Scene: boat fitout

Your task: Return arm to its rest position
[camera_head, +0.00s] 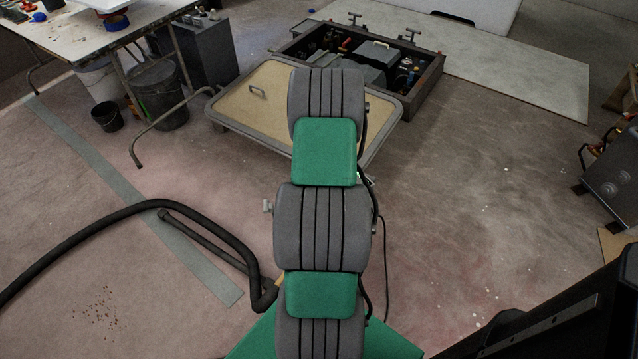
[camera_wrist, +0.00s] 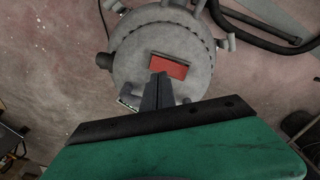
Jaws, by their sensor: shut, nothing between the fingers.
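My arm, grey with green joint covers, stretches up the middle of the head view. The gripper itself is not visible in that view. In the wrist view my gripper (camera_wrist: 159,78) shows as dark fingers closed together in front of its green body, with nothing held. Beyond the fingertips is a round grey metal drum (camera_wrist: 135,42) with a red rectangle (camera_wrist: 170,66) on its top. I cannot tell how far the fingertips are from it.
A tan panel with a grey frame (camera_head: 242,103) and an open equipment box (camera_head: 431,83) lie behind my arm. A black hose (camera_head: 100,221) curves over the floor at left. A worktable (camera_head: 60,35) stands at upper left. Floor at right centre (camera_head: 470,210) is clear.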

